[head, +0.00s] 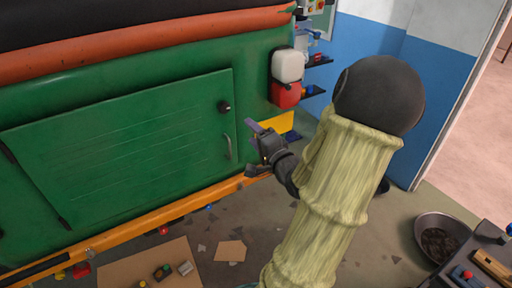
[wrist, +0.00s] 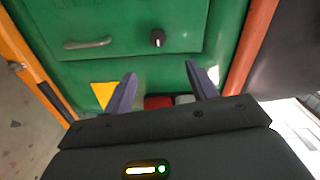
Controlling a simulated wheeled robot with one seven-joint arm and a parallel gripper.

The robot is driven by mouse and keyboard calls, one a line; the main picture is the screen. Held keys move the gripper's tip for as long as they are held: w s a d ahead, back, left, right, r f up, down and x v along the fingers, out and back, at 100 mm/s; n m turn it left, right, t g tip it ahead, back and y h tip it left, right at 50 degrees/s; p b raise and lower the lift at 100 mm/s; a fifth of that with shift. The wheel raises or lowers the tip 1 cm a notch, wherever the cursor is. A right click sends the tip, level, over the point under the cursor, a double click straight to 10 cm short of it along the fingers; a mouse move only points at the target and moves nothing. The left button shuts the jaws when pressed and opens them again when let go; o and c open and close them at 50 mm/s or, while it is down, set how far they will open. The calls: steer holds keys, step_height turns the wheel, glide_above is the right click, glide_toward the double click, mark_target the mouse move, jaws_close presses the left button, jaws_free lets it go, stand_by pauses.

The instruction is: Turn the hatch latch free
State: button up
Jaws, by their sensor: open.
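The hatch is a flat green panel (head: 125,150) on the side of the green body, and it lies shut in its frame. The latch is a small black knob (head: 224,107) near the hatch's upper right corner. It also shows in the wrist view (wrist: 157,38), above the gap between my fingers. A grey pull handle (head: 228,147) sits below the latch. My gripper (head: 257,139) is to the right of the hatch, apart from it. In the wrist view its two purple fingers (wrist: 158,88) are spread with nothing between them.
A white canister (head: 288,65) and a red canister (head: 285,95) hang to the right of the hatch. A yellow panel (head: 278,125) is behind my gripper. A metal bowl (head: 444,238) and a cardboard piece (head: 150,265) lie on the littered floor.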

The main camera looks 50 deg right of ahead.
steer(key=b, duration=0.1)
steer(key=s+b, duration=0.1)
steer(key=shift+a+f+b, duration=0.25)
steer(key=shift+a+b, duration=0.05)
steer(key=shift+b, duration=0.05)
steer(key=shift+s, duration=0.1)
stand_by(0.3)
steer(key=w+a+f+n+g+y, duration=0.2)
steer(key=w+a+f+n+g, duration=0.4)
steer(key=a+f+n+g, duration=0.45)
steer(key=s+a+f+n+g+y, duration=0.1)
steer(key=s+a+n, duration=0.3)
steer(key=a, duration=0.5)
steer(key=s+a+f+n+g+y, duration=0.1)
steer(key=s+a+f+n+g, duration=0.1)
steer(key=a, duration=0.8)
steer(key=s+n+g, duration=0.1)
steer(key=s+n, duration=0.1)
steer(key=s, duration=0.1)
steer(key=shift+f+g, duration=0.15)
steer(key=shift+g, duration=0.2)
